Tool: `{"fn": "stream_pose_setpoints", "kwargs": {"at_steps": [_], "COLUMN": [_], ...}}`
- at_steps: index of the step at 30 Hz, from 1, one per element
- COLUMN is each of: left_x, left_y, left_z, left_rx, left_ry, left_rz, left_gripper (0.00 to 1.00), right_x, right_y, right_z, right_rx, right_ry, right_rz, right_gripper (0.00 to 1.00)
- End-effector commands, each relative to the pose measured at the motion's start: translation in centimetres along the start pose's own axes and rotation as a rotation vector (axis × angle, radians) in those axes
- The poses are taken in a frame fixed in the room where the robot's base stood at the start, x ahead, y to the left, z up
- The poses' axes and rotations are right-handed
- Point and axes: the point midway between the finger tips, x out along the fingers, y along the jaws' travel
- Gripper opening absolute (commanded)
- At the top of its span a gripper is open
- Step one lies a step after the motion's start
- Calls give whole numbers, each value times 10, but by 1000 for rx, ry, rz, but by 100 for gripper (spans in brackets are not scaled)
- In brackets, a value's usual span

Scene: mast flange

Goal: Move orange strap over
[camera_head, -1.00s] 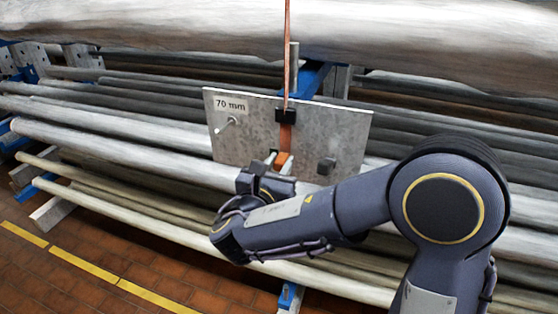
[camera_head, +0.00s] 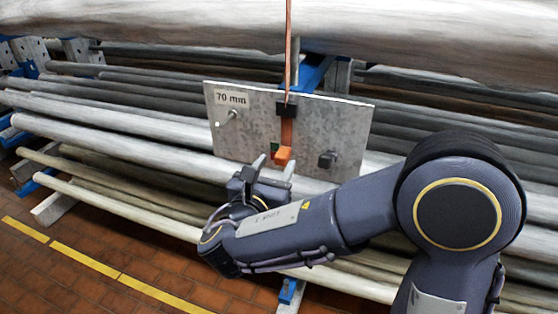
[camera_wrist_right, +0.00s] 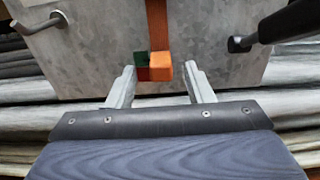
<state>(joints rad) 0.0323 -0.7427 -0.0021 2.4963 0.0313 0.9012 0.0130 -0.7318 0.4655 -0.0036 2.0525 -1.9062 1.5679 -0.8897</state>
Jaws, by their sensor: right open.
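The orange strap (camera_head: 287,131) hangs down the front of a grey metal plate (camera_head: 345,123) marked "70 mm". It passes through a black clip and ends in an orange block with a dark green side (camera_head: 282,155). In the right wrist view, this end block (camera_wrist_right: 161,68) sits between and just beyond my fingertips. My right gripper (camera_head: 273,165) is open and empty, just below the block. In the wrist view its two fingers (camera_wrist_right: 160,80) stand apart on either side of it. My left gripper is not in view.
Long pipes (camera_head: 110,130) lie on racks behind. A yellow line (camera_head: 78,262) marks the tiled floor.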

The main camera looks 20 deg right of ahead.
Motion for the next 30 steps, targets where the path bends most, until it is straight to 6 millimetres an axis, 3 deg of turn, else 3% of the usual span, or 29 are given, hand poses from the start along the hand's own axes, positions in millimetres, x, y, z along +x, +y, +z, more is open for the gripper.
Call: {"fn": "stream_pose_setpoints", "kwargs": {"at_steps": [3,9,24,27,30], "left_x": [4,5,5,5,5], "left_y": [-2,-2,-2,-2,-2], "left_z": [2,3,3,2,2], "left_rx": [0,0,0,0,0], "left_ry": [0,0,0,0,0], "left_rz": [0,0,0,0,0], "left_gripper": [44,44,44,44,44], "right_x": [-21,-40,-42,-33,-18], "right_y": [0,0,-2,-19,-61], "right_z": [-1,0,0,-6,-21], "right_rx": [0,0,3,40,146], "right_ry": [-1,0,5,56,187], "right_rz": [4,1,-5,-50,-165], "right_gripper": [47,47,47,47,47]}}
